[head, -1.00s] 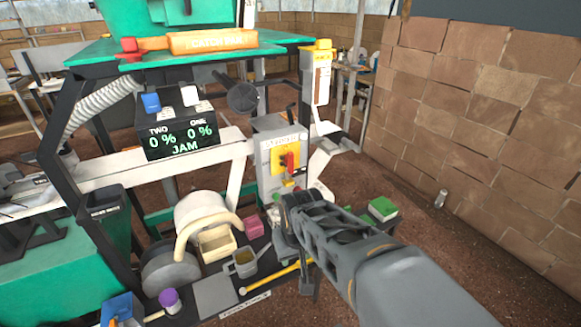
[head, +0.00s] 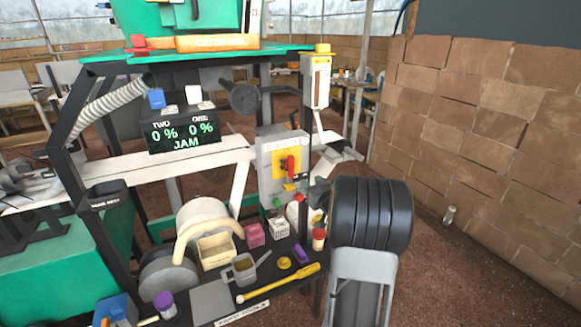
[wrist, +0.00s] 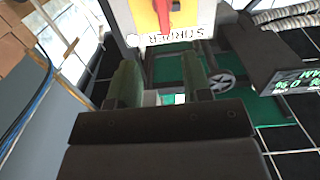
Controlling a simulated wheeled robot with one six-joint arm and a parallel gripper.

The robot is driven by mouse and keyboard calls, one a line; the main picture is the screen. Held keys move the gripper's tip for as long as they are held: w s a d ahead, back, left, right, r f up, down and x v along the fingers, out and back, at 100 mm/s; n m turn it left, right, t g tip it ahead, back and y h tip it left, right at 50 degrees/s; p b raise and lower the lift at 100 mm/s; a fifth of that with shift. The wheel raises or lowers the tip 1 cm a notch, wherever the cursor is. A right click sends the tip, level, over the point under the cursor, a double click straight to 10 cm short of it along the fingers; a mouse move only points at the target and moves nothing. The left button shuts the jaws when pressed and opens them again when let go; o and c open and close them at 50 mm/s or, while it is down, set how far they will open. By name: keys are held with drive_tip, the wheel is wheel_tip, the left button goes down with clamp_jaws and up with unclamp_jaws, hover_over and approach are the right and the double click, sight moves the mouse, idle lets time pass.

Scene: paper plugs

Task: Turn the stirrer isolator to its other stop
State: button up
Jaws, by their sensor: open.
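The stirrer isolator is a light grey box with a yellow plate (head: 279,158) on the rig's right-hand post in the head view. Its red handle (head: 291,165) stands about upright. In the wrist view, the handle (wrist: 164,14) and yellow plate show at the top edge, with the STIRRER label (wrist: 176,36) upside down. My gripper (wrist: 160,62) is open and empty, its two green fingers pointing toward the box. The handle lies beyond the fingertips, not between them.
A dark display box (head: 183,132) reading JAM is left of the isolator; it also shows in the wrist view (wrist: 285,75). A yellow-topped dispenser (head: 317,80) stands above right. Below, a dark shelf holds a mug (head: 243,268), small boxes and a yellow-handled tool (head: 280,283).

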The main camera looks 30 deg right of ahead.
sight(293, 165)
drive_tip(key=w, duration=0.4)
drive_tip(key=w+d+p, duration=0.1)
drive_tip(key=w, duration=0.8)
drive_tip(key=shift+w+d+r+p, duration=0.15)
drive_tip(key=shift+w+d+p, duration=0.1)
drive_tip(key=shift+w+p, duration=0.1)
drive_tip(key=shift+c, duration=0.4)
drive_tip(key=c, duration=0.7)
